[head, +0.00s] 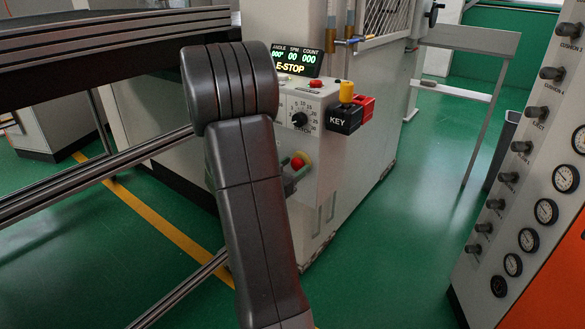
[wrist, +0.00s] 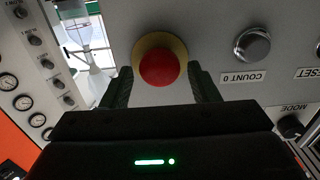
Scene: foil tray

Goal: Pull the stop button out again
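The stop button (wrist: 160,69) has a round red cap on a yellow ring on a pale panel. In the wrist view it lies between the two dark fingers of my gripper (wrist: 160,76). The fingers are apart, one on each side, with a small gap to the red cap. I cannot tell how deep they reach over it. In the head view the red cap (head: 298,163) shows on the machine's front, with my gripper (head: 296,178) around it, partly hidden by my arm. The display (head: 296,60) reads E-STOP.
In the head view a black KEY box (head: 345,118) juts out at the panel's right. A gauge panel (head: 530,190) stands at far right, with clear green floor between.

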